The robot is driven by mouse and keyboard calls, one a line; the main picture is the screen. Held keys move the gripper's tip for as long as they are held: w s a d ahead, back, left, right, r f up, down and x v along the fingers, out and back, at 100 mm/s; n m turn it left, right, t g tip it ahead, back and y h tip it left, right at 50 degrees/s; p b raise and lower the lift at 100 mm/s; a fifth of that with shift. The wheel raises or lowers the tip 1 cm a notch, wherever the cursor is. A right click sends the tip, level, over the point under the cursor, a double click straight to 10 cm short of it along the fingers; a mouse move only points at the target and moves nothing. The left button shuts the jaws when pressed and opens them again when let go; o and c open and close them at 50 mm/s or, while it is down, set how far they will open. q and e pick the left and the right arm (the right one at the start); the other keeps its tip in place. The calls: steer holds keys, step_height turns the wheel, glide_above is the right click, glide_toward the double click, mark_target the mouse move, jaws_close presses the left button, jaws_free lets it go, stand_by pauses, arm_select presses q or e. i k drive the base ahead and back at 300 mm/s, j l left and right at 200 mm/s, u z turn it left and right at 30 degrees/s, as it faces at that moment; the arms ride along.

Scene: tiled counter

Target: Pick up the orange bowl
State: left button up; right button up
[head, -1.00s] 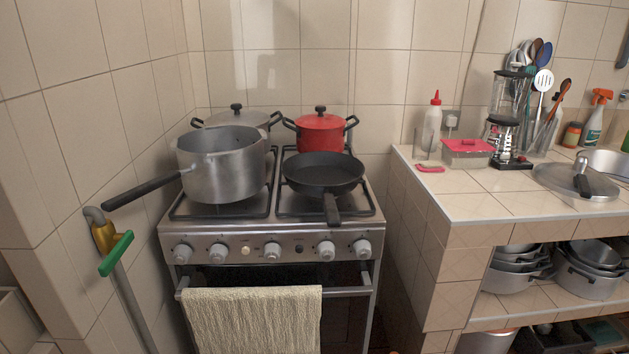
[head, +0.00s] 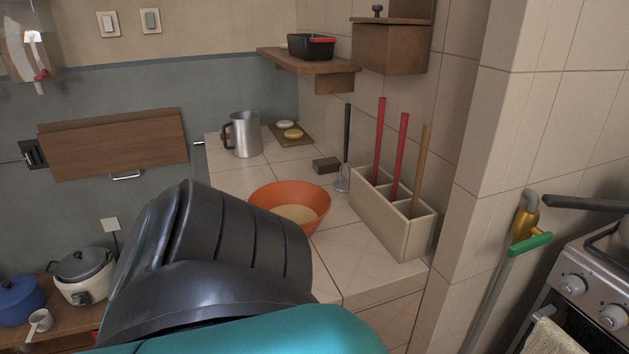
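The orange bowl (head: 308,192) sits upright on the tiled counter (head: 240,181), near the middle of the head view. Its inside looks pale at the bottom. A dark, ribbed part with a teal section below it fills the lower left foreground and comes close to the bowl's lower left edge in the picture. It looks like part of my own arm. No gripper fingers show in the head view.
A wooden utensil box (head: 391,220) with several long handles stands right of the bowl. A metal jug (head: 244,135) and a small dark block (head: 326,165) are behind it. A shelf (head: 307,62) hangs above. The stove (head: 585,290) is at far right.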

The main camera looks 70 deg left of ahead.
mark_target(305, 203)
steer(key=u, duration=2.5)
